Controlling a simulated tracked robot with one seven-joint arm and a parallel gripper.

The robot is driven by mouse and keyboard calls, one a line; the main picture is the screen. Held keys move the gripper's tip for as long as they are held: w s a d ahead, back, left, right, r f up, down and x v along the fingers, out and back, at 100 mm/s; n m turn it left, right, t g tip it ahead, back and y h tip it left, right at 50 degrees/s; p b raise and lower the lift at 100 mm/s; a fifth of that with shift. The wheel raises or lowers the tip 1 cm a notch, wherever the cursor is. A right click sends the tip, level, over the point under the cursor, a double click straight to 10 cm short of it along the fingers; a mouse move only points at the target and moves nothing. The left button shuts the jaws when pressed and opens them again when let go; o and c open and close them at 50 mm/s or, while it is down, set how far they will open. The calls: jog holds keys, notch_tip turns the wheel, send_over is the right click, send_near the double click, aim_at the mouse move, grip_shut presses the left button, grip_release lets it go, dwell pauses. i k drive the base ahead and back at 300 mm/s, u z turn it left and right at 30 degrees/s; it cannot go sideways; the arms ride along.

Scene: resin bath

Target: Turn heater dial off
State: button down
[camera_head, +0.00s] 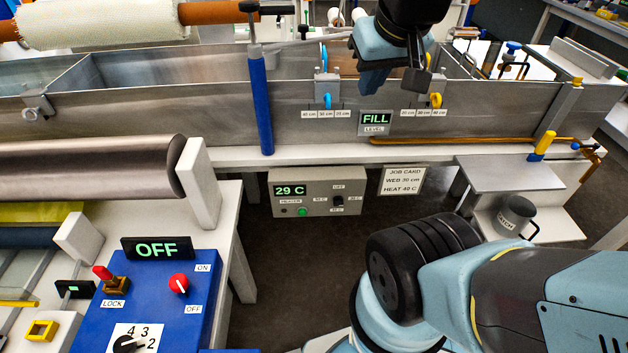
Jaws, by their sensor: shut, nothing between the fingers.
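The grey heater box (280,206) hangs under the front of the metal bath. Its green display (290,191) reads 29 C, and a green light (303,212) shows below it. The heater dial (338,201) is a small black knob at the right of the box, with small labels around it, one reading OFF above it. The pointer is too small to read. My gripper (418,82) is above the bath's front wall, up and to the right of the dial and well apart from it. It is shut and empty.
The bath (210,126) has blue and yellow clamps and a FILL display (376,119). A job card (403,181) hangs right of the box and reads HEAT 40 C. A blue control panel (150,305) is at lower left.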

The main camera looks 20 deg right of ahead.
aim_at(339, 201)
jog(key=u, duration=0.45)
jog(key=k, duration=1.15)
jog(key=z, duration=0.35)
